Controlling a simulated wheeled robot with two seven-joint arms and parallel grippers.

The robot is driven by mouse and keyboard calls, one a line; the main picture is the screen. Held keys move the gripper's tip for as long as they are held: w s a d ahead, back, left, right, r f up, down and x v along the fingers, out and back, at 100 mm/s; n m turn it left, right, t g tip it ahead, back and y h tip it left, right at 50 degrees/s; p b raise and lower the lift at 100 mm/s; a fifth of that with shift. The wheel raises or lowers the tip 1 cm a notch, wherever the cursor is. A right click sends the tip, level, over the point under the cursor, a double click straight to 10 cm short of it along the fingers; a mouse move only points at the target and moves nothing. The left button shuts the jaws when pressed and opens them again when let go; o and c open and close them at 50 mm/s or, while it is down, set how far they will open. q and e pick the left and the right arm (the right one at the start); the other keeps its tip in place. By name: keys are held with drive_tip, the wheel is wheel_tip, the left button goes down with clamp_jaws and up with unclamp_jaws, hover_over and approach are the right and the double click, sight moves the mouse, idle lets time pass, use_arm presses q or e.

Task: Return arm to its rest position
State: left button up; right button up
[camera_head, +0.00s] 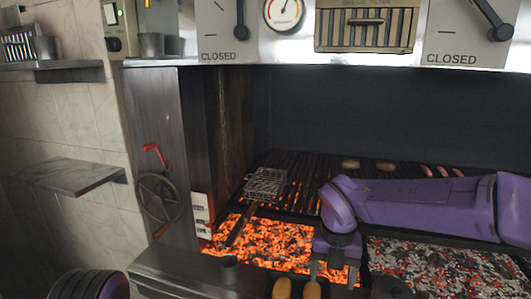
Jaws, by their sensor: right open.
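My right arm (425,205) is purple and reaches in from the right in front of the grill. My right gripper (332,274) points down over the front edge of the glowing ember bed (270,243). Its two fingers are spread apart, with nothing seen between them. My left gripper is not in view; a purple and black part of mine shows at the bottom left corner.
The grill grate (305,180) carries a wire basket (265,184), brown pieces (350,164) and sausage-like pieces. A dark front ledge (185,268) holds a small cup (229,265) and two brown items (282,288). A handwheel (160,197) and empty wall shelf (70,176) are left.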

drive_tip(key=s+d+f+n+t+h+b, duration=0.1)
drive_tip(key=s+d+f+n+h+b, duration=0.25)
drive_tip(key=f, duration=0.55)
drive_tip(key=s+d+f+n+h, duration=0.1)
drive_tip(key=d+f+n+h, duration=0.1)
drive_tip(key=d+f+n, duration=0.45)
drive_tip(key=s+d+f+n+t+h+b, duration=0.1)
drive_tip(key=s+d+f+n+h+b, duration=0.3)
drive_tip(key=f, duration=0.8)
drive_tip(key=s+d+f+n+t+y+b, duration=0.1)
drive_tip(key=s+f+n+y, duration=0.5)
drive_tip(key=s+f+n, duration=1.1)
drive_tip(key=shift+s+d+n+b, duration=0.3)
drive_tip(key=shift+s+d+b, duration=0.35)
drive_tip(key=shift+s, duration=0.55)
drive_tip(key=shift+a, duration=0.1)
